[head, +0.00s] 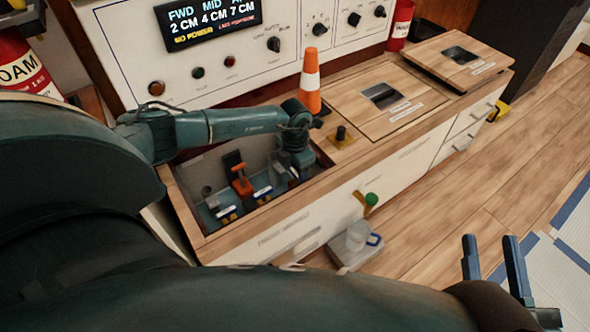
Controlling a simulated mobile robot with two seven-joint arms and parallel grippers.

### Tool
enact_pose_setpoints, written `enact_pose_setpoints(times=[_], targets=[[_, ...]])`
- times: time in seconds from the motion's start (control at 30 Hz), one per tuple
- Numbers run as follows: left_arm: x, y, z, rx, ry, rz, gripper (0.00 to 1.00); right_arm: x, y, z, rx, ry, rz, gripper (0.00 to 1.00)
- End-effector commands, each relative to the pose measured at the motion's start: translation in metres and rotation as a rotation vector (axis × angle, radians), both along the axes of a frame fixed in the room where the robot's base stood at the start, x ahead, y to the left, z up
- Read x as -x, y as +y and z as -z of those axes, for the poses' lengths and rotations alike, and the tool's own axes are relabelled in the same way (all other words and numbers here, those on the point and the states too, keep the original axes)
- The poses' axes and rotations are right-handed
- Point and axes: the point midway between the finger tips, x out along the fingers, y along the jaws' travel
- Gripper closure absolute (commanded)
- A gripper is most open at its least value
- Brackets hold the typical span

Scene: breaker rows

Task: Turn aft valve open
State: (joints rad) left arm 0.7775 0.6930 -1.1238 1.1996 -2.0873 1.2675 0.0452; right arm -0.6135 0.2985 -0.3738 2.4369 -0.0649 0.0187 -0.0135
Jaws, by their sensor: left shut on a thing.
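An open bay (209,231) in the wooden bench top holds a row of valves, including one with an orange handle (242,184). My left gripper (296,172) reaches down into the right end of the bay, to the right of the orange handle. It is shut on the valve at that end, likely the aft valve; its fingertips and the valve handle are mostly hidden by the wrist and the bay. My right gripper (492,262) is open and empty over the floor at lower right.
An orange and white cone (311,84) stands on the bench just behind my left gripper. A closed hatch (352,101) lies to its right. A panel (125,25) with knobs and a display (208,20) rises behind.

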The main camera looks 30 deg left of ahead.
Motion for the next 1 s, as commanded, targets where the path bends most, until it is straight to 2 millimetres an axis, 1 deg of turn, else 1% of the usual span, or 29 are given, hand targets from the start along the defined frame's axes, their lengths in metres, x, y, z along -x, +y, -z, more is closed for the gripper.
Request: enact_pose_setpoints(times=[0.33, 0.37, 0.6, 0.83, 1.0], targets=[[-0.0001, 0.0008, -0.0003, -0.002, 0.0, 0.006, 0.68, 0.0003, 0.0001, -0.0004, -0.001, 0.0, 0.0, 0.64], [-0.0001, 0.0008, -0.0003, -0.003, 0.0, 0.006, 0.43, 0.0002, 0.0001, -0.0003, -0.001, 0.0, 0.0, 0.64], [-0.0002, 0.0004, -0.0002, -0.002, -0.001, 0.004, 0.24, 0.0001, 0.0002, 0.0007, 0.0, 0.002, -0.001, 0.64], [-0.0001, 0.0001, -0.0006, -0.001, 0.0, 0.004, 0.24, -0.0002, 0.0005, 0.0032, 0.005, 0.007, -0.003, 0.64], [-0.0011, 0.0026, -0.0098, -0.001, -0.001, 0.002, 0.24, -0.0001, 0.0005, -0.0051, 0.003, 0.004, -0.002, 0.64]])
